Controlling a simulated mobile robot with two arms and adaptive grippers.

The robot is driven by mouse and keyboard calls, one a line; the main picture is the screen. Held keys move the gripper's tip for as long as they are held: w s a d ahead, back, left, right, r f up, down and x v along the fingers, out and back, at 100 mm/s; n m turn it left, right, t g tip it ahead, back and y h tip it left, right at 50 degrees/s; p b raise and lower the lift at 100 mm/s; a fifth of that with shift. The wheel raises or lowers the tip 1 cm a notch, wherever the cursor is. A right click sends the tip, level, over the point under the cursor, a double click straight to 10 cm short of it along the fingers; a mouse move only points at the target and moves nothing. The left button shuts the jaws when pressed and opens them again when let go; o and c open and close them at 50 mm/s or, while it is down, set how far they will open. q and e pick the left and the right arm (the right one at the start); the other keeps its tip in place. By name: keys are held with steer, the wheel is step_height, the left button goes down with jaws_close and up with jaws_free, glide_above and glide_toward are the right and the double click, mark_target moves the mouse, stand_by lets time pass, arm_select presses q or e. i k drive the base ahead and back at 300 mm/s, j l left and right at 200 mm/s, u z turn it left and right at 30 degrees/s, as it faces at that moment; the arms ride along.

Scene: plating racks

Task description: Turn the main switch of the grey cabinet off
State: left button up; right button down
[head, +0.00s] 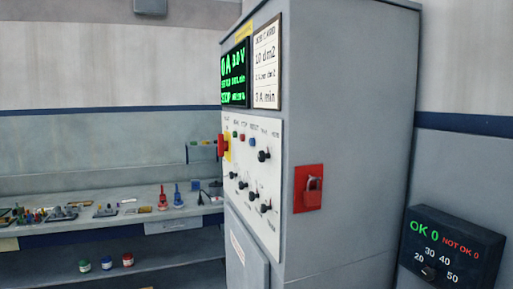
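The grey cabinet (350,120) stands in the middle of the head view, with its front turned to the left and its side facing me. On its front is a white control panel (255,175) with several small buttons and black knobs. A red switch handle on a yellow plate (227,147), which looks like the main switch, sits at the panel's upper left edge. I see it at a steep angle, so its exact setting is hard to tell. The green-lit display (235,75) above the panel is on. Neither of my grippers is in view.
A red padlock on a red plate (309,188) is on the cabinet's side. A dark box with a lit display and a knob (452,252) is at the lower right. A workbench (110,222) with small tools and bottles runs along the left wall.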

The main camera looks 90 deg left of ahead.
mark_target(223, 145)
steer(key=u, duration=3.05)
steer(key=i+j, duration=0.15)
steer(key=j, duration=0.15)
steer(key=i+j, duration=0.2)
steer(key=j, duration=0.15)
steer(key=i+j+z, duration=0.1)
steer(key=j, duration=0.2)
